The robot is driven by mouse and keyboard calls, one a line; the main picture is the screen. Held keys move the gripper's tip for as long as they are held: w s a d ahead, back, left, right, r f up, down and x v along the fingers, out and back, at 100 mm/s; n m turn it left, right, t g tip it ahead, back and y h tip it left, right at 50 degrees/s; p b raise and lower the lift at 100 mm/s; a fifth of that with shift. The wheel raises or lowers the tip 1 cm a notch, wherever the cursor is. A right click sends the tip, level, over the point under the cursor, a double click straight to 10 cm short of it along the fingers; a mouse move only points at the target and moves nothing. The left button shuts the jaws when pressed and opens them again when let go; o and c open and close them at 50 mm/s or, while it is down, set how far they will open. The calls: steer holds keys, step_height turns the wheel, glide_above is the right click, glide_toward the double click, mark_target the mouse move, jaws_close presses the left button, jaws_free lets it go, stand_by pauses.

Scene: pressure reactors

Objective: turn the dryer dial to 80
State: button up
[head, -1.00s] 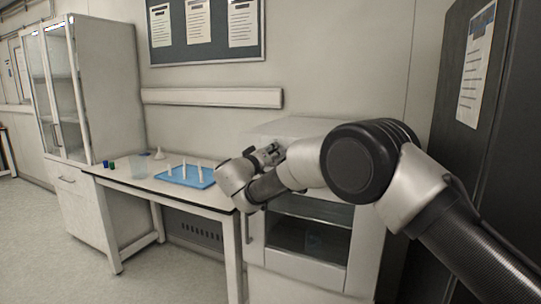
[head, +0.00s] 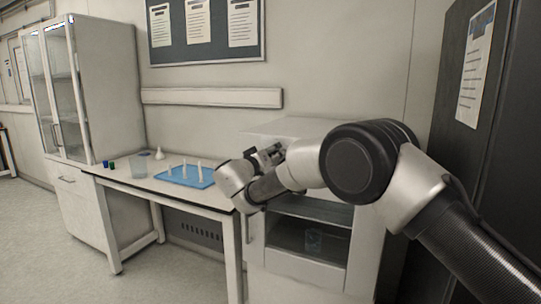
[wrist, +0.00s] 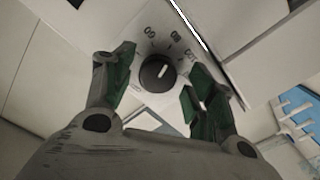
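The dryer dial (wrist: 157,73) is a round black knob with a white pointer mark, on a light panel with printed numbers around it. In the wrist view the pointer is tilted toward the upper right, roughly toward the mark that reads like 80. My gripper (wrist: 158,88) is open, with its green-padded fingers on either side of the dial; I cannot tell whether they touch it. In the head view my gripper (head: 266,156) is at the front of the white dryer (head: 305,268), and the arm hides the dial and its panel.
A tall glass-door cabinet (head: 95,110) stands further left. A dark cabinet (head: 470,130) stands close on the right.

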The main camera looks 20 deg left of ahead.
steer(key=shift+r, duration=0.1)
steer(key=s, duration=1.2)
steer(key=shift+a, duration=0.45)
